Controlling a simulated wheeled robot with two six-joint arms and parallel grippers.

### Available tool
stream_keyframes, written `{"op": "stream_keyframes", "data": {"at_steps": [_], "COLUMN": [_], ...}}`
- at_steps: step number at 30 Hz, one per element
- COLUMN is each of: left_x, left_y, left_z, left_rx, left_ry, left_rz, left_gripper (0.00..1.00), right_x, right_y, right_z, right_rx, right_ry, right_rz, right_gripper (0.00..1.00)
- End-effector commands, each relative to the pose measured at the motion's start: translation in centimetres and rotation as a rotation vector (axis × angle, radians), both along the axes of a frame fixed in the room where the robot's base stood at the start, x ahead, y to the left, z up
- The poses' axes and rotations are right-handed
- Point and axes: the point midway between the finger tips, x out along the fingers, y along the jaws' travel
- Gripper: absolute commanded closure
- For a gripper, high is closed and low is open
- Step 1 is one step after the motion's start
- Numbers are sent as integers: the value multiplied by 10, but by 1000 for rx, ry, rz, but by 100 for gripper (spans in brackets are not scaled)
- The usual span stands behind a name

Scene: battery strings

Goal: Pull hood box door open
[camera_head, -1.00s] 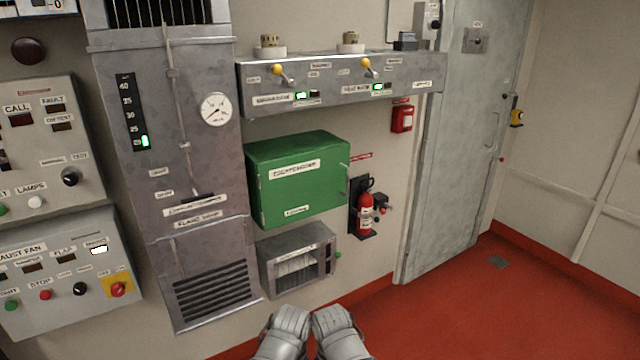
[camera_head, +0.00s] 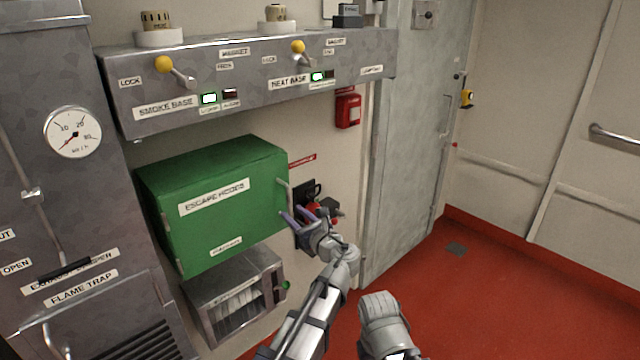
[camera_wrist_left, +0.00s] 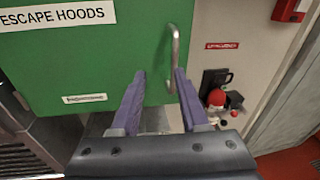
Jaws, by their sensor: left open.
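The green hood box (camera_head: 225,215), labelled ESCAPE HOODS, is mounted on the wall, and its door (camera_wrist_left: 100,55) looks shut. A metal bar handle (camera_head: 283,185) stands upright at the right edge of the door; it also shows in the left wrist view (camera_wrist_left: 176,45). My left gripper (camera_head: 298,214) is open, with its purple fingers pointing at the lower end of the handle. In the left wrist view, the handle's lower end shows between the fingertips (camera_wrist_left: 160,76), nearer the right one. Contact cannot be told.
A grey panel (camera_head: 230,80) with yellow-knobbed levers juts out above the box. A slatted grey unit (camera_head: 262,270) sits below it. The fire extinguisher (camera_wrist_left: 217,97) is close to the right of my left gripper. Red floor (camera_head: 480,300) is clear at right.

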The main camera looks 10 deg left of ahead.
Motion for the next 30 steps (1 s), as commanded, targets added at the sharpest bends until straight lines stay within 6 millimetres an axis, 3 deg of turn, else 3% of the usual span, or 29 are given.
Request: {"op": "stream_keyframes", "data": {"at_steps": [4, 10, 21, 30], "left_x": [8, 13, 54, 67], "left_y": [-3, 1, 36, 48], "left_z": [10, 10, 10, 10], "left_rx": [100, 108, 104, 103], "left_ry": [25, 27, 27, 26], "left_rz": [-22, -23, -21, -23], "left_gripper": [56, 56, 56, 56], "right_x": [0, 0, 0, 0], "right_y": [0, 0, 0, 0], "right_z": [-1, -1, -1, -1], "right_rx": [0, 0, 0, 0], "right_ry": [0, 0, 0, 0], "right_rz": [0, 0, 0, 0], "right_gripper": [50, 50, 50, 50]}}
